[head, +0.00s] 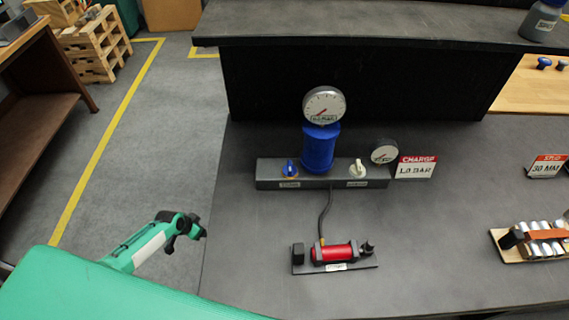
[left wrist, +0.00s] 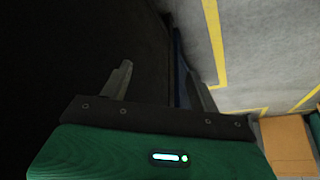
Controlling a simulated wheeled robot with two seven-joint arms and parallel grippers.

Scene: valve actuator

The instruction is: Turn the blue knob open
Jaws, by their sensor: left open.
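The blue knob (head: 290,168) is on the left end of a dark manifold block (head: 325,184), above a small label. A white knob (head: 357,168) sits on the block's right part. A blue cylinder (head: 320,148) with a round gauge (head: 323,105) on top stands behind the block. My left gripper (head: 202,235) is at the left edge of the table, to the left of and nearer than the block, apart from the blue knob. The left wrist view shows its two fingers (left wrist: 158,85) spread with nothing between them. My right gripper is not in view.
A hose runs from the block to a red cylinder (head: 334,253) on a small plate. A smaller gauge (head: 384,152) and a red-and-white sign (head: 415,167) stand at the right. A raised shelf (head: 380,22) spans the back. Table space left of the block is clear.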

